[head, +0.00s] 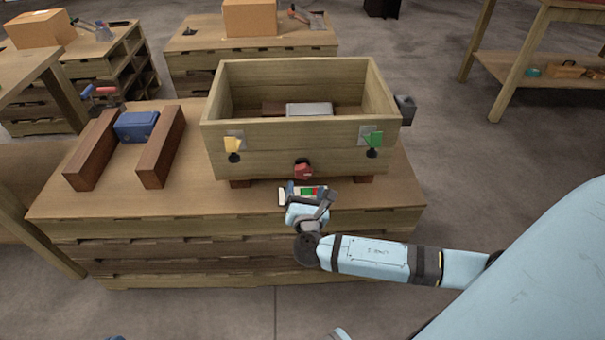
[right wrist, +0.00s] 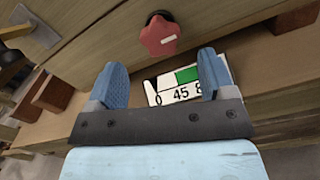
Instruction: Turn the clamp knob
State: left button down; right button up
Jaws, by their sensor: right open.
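The clamp knob is a red, star-shaped knob (head: 303,171) low on the front of the wooden box (head: 270,158). In the right wrist view the knob (right wrist: 160,35) is at the top middle, on a black base. My right gripper (head: 310,203) is in front of the box, just below and nearer than the knob. In the right wrist view its two blue fingers (right wrist: 162,75) are spread, with the knob beyond their tips and apart from them. Nothing is between the fingers. My left gripper is not in view.
A white label plate (right wrist: 187,92) with numbers and a green patch lies below the knob, partly hidden by my right finger. A blue block (head: 136,125) sits between wooden beams at left.

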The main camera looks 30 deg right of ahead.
aim_at(304, 174)
jog(key=b+x, duration=0.1)
jog(key=x, duration=0.5)
jog(key=shift+w+d+f, duration=0.1)
jog(key=shift+w, duration=0.05)
jog(key=shift+w+d, duration=0.35)
jog(key=shift+w, duration=0.25)
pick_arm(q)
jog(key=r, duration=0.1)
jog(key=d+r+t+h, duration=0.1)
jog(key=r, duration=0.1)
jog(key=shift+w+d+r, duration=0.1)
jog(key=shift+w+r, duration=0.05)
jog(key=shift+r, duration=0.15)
pick_arm(e)
jog(key=shift+c, duration=0.3)
jog(key=c, duration=0.9)
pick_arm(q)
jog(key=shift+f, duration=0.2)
pick_arm(e)
jog(key=shift+o, duration=0.2)
pick_arm(q)
jog(key=shift+b, duration=0.3)
pick_arm(e)
jog(key=shift+m, duration=0.4)
